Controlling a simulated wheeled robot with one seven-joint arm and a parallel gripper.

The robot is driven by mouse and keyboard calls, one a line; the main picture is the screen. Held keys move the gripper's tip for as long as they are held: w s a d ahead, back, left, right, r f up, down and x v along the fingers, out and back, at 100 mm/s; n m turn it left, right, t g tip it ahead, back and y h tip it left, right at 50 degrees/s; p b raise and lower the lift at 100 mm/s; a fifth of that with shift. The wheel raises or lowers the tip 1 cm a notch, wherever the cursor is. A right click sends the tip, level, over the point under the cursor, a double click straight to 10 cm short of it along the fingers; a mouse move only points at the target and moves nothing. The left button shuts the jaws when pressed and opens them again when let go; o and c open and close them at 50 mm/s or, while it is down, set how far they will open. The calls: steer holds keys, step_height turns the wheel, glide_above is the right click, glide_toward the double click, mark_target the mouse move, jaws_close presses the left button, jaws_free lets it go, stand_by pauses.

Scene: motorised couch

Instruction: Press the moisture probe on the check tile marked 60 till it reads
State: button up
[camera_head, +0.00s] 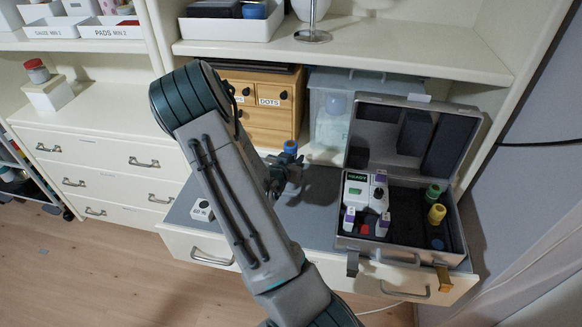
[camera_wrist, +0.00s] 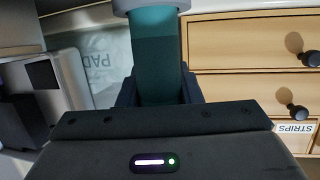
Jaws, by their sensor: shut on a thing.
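My gripper (camera_head: 284,172) is shut on a blue-topped probe-like piece (camera_head: 290,146) above the grey worktop. In the wrist view the held piece (camera_wrist: 157,65) is a teal cylinder with a pale grey collar, between the dark fingers (camera_wrist: 158,92). Its lower end is hidden. A meter (camera_head: 357,190) with a green screen that seems to say READY sits in the open grey case (camera_head: 400,247). A small white block (camera_head: 202,210) with dark marks lies on the worktop left of my arm. I cannot read a 60 on it or anywhere else.
The case also holds purple-and-white pieces (camera_head: 382,222) and green (camera_head: 432,193) and yellow (camera_head: 436,214) capped cylinders. Its lid stands open. A wooden drawer unit (camera_head: 270,127) and a clear bin (camera_head: 330,125) stand behind my gripper. Bare grey worktop (camera_head: 312,205) lies between my arm and the case.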

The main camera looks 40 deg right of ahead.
steer(key=shift+r, duration=0.15)
steer(key=shift+r, duration=2)
steer(key=s+d+r+b, duration=0.2)
steer(key=s+d+r, duration=0.3)
steer(key=s, duration=0.5)
steer(key=shift+s+d+r, duration=0.15)
steer(key=shift+d+r, duration=0.15)
steer(key=shift+r, duration=0.6)
steer(key=shift+r+p, duration=2.15)
steer(key=shift+r, duration=0.6)
step_height(320, 180, up, 8)
steer(key=p, duration=0.6)
steer(key=shift+p, duration=0.35)
steer(key=shift+a, duration=0.1)
